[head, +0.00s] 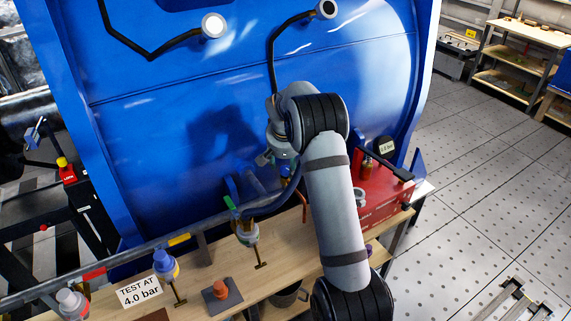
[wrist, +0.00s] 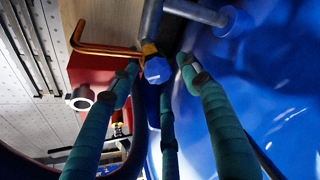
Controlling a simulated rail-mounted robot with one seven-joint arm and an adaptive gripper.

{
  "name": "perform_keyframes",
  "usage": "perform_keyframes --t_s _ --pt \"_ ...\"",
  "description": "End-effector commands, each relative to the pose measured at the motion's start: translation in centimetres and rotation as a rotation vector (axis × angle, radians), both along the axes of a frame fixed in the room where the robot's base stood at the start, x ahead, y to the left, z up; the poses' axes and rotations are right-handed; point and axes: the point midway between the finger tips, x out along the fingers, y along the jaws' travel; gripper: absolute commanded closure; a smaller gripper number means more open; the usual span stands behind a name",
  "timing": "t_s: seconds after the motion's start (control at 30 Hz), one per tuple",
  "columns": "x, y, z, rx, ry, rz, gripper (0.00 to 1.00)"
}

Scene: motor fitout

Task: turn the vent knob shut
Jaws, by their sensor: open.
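In the wrist view a blue faceted knob-like piece (wrist: 157,70) sits on a dark pipe with a yellow collar. No label shows that it is the vent knob. My gripper (wrist: 161,76) has its teal fingers open and spread around that piece, with gaps to it; I cannot tell if any finger touches. In the head view my gripper (head: 266,158) is in front of the blue tank (head: 170,130), left of the red pump box (head: 385,195), and partly hidden by my arm. The piece between the fingers is not clear there.
The wooden bench (head: 215,275) carries a blue-capped fitting (head: 165,264), a grey-capped fitting (head: 71,301), a green-handled valve (head: 245,231), a red block (head: 220,289) and a "TEST AT 4.0 bar" sign (head: 139,292). A gauge (head: 384,147) stands by the pump box. Open floor lies right.

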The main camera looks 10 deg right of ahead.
Motion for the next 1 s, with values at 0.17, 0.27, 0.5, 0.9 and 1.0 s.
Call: perform_keyframes --t_s 0.17,0.27,0.5,0.9,1.0 --pt "0.23 -0.15 -0.80 0.000 0.000 -0.001 0.52" --pt "0.22 -0.16 -0.87 0.000 0.000 -0.001 0.52" --pt "0.19 -0.13 -0.85 0.000 0.000 0.000 0.59" --pt "0.27 -0.08 -0.76 0.000 -0.002 0.001 0.82" --pt "0.30 -0.07 -0.73 -0.001 -0.004 0.002 0.88"
